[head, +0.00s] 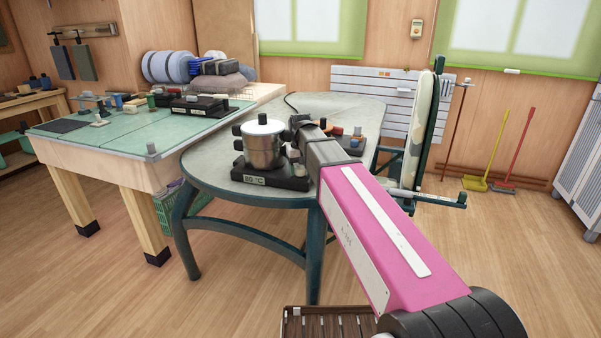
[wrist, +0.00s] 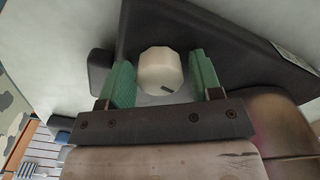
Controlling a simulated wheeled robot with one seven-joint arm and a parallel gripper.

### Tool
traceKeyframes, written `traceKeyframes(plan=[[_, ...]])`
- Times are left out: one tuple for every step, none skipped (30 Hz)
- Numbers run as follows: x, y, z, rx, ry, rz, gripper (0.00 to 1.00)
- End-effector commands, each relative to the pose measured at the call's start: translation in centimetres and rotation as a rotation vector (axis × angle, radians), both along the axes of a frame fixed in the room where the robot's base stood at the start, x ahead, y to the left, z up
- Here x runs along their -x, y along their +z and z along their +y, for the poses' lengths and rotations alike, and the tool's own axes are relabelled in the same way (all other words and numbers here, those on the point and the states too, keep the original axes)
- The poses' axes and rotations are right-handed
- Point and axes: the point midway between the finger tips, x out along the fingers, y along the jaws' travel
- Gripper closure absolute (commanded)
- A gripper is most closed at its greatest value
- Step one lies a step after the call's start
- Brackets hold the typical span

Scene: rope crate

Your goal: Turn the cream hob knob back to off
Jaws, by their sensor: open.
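The cream knob (wrist: 160,68) sits on a dark hob base (wrist: 215,25) in the wrist view. A short dark mark shows near its lower edge, slightly slanted. My gripper (wrist: 161,75) is open, with one green finger on each side of the knob. A narrow gap shows on both sides, clearer at the right finger; I cannot tell how deep the fingers reach. In the head view the black hob (head: 285,180) carries a metal pot (head: 263,143) and an "80 °C" label. My arm hides much of the hob's right side there.
The hob stands on a grey table with rounded ends (head: 225,165). A second unit with an orange part (head: 338,131) is behind my arm. An ironing board (head: 424,120) stands at the right. A green-topped workbench (head: 95,130) is at the left. Open floor lies in front.

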Motion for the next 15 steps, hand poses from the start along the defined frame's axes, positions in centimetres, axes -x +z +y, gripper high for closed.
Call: traceKeyframes(plan=[[-0.01,0.00,0.00,0.000,-0.018,0.000,0.41],[-0.01,0.00,0.00,0.000,-0.037,0.000,0.41],[-0.01,0.00,0.00,0.000,-0.072,0.000,0.41],[-0.01,0.00,0.00,0.000,-0.104,0.000,0.41],[0.00,0.00,0.00,0.000,-0.138,0.000,0.41],[-0.01,0.00,0.00,0.000,-0.184,0.000,0.41],[-0.01,0.00,-0.01,0.000,-0.218,0.000,0.41],[-0.01,0.00,-0.01,0.000,-0.252,0.000,0.41],[-0.01,0.00,-0.01,0.000,-0.297,0.000,0.41],[-0.01,0.00,-0.01,0.000,-0.331,0.000,0.41],[-0.01,0.00,-0.01,0.000,-0.364,0.000,0.41],[-0.01,0.00,-0.01,0.000,-0.404,0.000,0.41],[-0.01,0.00,-0.01,0.000,-0.431,0.000,0.41],[-0.02,0.00,0.00,0.000,-0.455,0.000,0.41],[-0.01,0.00,-0.01,0.000,-0.481,0.000,0.41]])
